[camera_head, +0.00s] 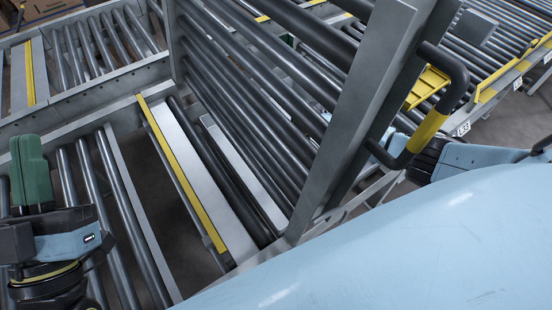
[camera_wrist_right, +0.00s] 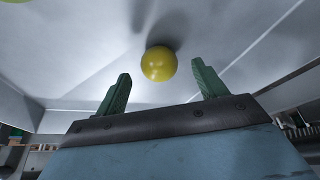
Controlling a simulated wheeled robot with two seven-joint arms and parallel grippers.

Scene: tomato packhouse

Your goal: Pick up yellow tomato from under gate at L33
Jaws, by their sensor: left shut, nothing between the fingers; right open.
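The yellow tomato (camera_wrist_right: 158,63) rests on a smooth grey metal surface in the right wrist view. My right gripper (camera_wrist_right: 160,74) is open, with its two green fingers apart on either side of the tomato as seen there. The tomato appears beyond the fingertips and untouched. The roller gate (camera_head: 280,90) stands tilted up in the head view, with a black and yellow handle (camera_head: 433,120) at its right. Neither the tomato nor my right fingers show in the head view. My left gripper (camera_head: 30,160) is shut and empty at the left edge, above rollers.
A small label (camera_head: 463,129) on the right conveyor frame is too small to read surely. A yellow-edged metal strip (camera_head: 180,170) borders the gate's opening. More roller conveyors (camera_head: 105,45) lie at the back left.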

